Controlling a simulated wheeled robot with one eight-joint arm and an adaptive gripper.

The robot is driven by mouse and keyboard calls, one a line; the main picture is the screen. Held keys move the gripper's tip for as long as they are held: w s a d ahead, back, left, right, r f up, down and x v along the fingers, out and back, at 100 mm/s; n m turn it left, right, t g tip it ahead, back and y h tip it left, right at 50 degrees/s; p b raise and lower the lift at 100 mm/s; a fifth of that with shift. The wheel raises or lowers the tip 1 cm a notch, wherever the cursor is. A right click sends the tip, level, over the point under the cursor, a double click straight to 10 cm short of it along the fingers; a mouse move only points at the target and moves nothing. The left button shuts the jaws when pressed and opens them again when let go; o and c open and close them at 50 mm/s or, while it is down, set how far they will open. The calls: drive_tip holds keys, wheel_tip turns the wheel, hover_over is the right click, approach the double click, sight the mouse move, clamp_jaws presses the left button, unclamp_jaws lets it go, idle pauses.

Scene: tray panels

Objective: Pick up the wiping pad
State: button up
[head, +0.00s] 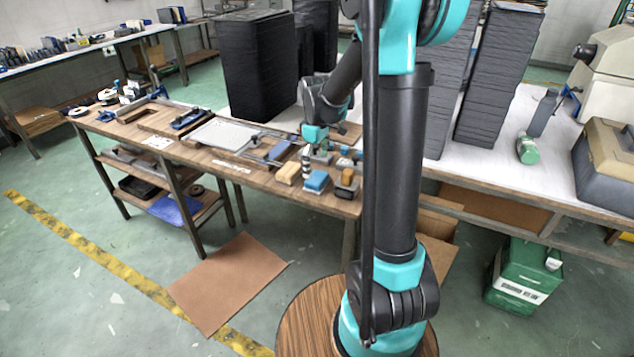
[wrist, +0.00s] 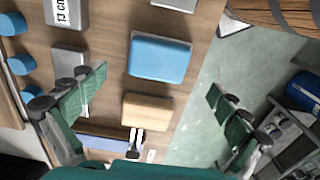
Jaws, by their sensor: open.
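A blue, rounded block like a pad (head: 317,181) lies near the front edge of the wooden bench; it also shows in the wrist view (wrist: 160,57). A tan block (head: 288,172) lies just left of it, and in the wrist view it is below the blue one (wrist: 147,112). No label shows which is the wiping pad. My gripper (wrist: 157,83) is open, its green fingers spread wide on either side of these blocks. It holds nothing. In the head view the wrist hangs above the bench, with the fingertips hard to make out.
A dark block with a brown part (head: 347,185) stands right of the blue block. A grey block (wrist: 70,62) and blue round items (wrist: 14,24) lie left in the wrist view. A pale tray panel (head: 222,134) lies farther left on the bench. Tall black stacks (head: 260,65) stand behind.

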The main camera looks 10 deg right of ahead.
sight(317, 177)
drive_tip(key=shift+d+f, duration=0.15)
drive_tip(key=shift+f, duration=2.6)
drive_tip(key=c, duration=1.3)
